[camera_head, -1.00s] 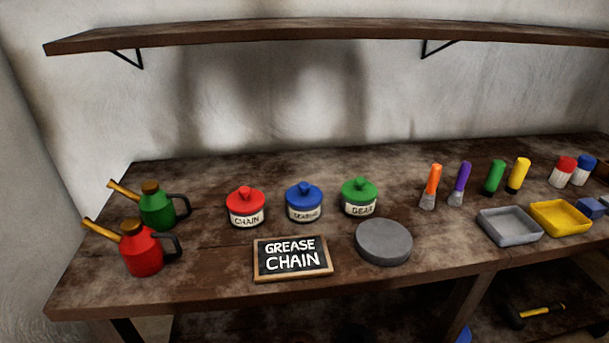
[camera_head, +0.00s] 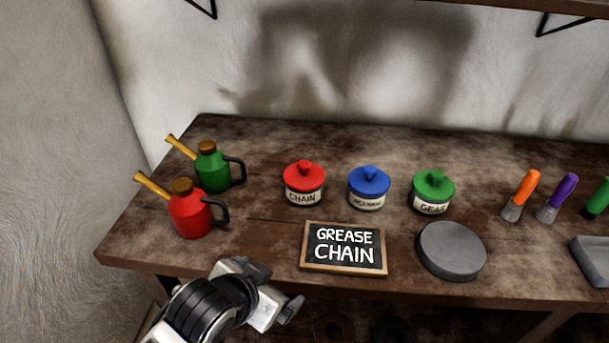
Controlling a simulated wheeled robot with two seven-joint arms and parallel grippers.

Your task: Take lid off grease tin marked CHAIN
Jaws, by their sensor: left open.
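The grease tin marked CHAIN (camera_head: 304,195) stands upright on the bench, its red knobbed lid (camera_head: 304,173) seated on top. To its right stand a blue-lidded tin (camera_head: 369,188) with a label hard to read and a green-lidded tin (camera_head: 432,192) marked GEAR. A small board (camera_head: 343,248) reading GREASE CHAIN lies in front of the tins. My left gripper (camera_head: 277,290) is at the bench's front edge, left of the board and well short of the CHAIN tin. It is open, with nothing seen between its fingers. My right gripper is out of view.
A red oil can (camera_head: 192,212) and a green oil can (camera_head: 211,169) stand on the left of the bench (camera_head: 260,240). A round grey disc (camera_head: 451,250) lies right of the board. Bare bench lies behind the tins.

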